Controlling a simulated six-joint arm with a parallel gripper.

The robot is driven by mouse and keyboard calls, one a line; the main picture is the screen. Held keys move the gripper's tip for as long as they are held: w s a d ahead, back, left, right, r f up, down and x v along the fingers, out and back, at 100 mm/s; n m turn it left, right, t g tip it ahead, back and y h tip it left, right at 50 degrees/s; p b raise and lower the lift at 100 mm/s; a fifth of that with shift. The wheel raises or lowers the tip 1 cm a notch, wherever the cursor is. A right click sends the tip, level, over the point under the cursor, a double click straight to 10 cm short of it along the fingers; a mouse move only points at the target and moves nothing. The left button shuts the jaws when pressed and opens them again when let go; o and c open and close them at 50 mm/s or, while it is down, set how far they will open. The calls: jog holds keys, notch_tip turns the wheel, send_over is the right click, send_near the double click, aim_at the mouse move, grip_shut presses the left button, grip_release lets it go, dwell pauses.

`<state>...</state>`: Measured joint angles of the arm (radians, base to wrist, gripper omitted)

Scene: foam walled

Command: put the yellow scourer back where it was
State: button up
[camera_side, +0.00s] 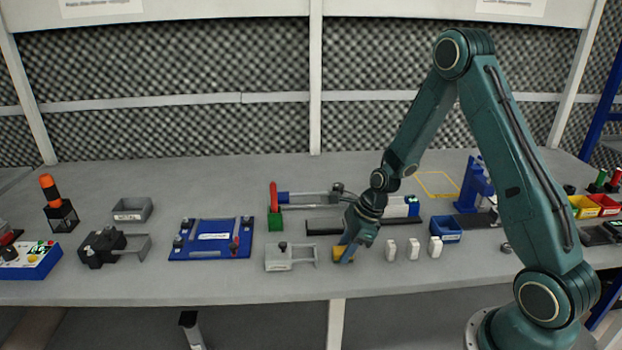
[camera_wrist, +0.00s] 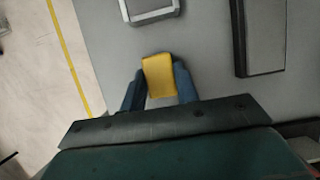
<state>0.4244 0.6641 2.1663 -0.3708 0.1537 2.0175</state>
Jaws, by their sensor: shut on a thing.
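The yellow scourer (camera_wrist: 159,77) is a small yellow block between the two fingers of my gripper (camera_wrist: 160,84) in the wrist view. My gripper is shut on it, one finger on each side. In the side view, my gripper (camera_side: 344,253) points down near the front of the table, with the yellow scourer (camera_side: 338,251) at its fingertips. The scourer is low, at or close to the table top; I cannot tell whether it touches. My fingers hide part of it in the side view.
A grey metal fixture (camera_side: 290,257) stands just left of my gripper. Several white blocks (camera_side: 390,250) stand to the right. A long black bar (camera_side: 322,227) lies behind. The table's front edge (camera_side: 300,299) is close. A blue bin (camera_side: 446,229) stands further right.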

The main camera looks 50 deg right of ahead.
jog(key=shift+f, duration=0.15)
jog(key=o, duration=0.9)
jog(key=shift+o, duration=0.2)
jog(key=v, duration=1.2)
jog(key=shift+r, duration=0.2)
